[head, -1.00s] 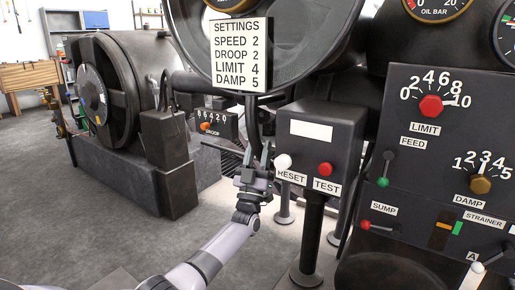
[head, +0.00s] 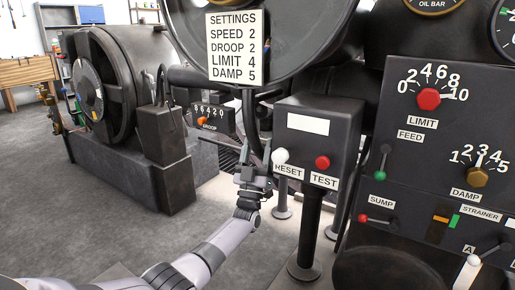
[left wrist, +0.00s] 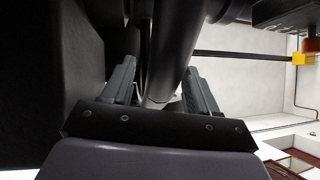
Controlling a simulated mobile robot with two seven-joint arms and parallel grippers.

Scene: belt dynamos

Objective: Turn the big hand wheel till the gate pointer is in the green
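No part is clearly recognisable as the big hand wheel; a large dark round rim (head: 325,45) curves behind the settings sign at the top of the head view. I cannot make out the gate pointer or its green band. My left gripper (head: 256,158) is in the middle of the head view, left of the reset and test box. In the left wrist view its two fingers (left wrist: 160,90) stand apart, with a dark round bar (left wrist: 168,60) running between or just beyond them. I cannot tell whether they touch it. My right gripper is not in view.
The control box (head: 318,135) on a post stands close right of the gripper, with a white knob (head: 280,156) and a red one (head: 322,162). A dark panel (head: 440,150) with knobs and levers fills the right. A droop dial (head: 213,118) and dark machine (head: 110,90) stand left. Grey floor is clear at lower left.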

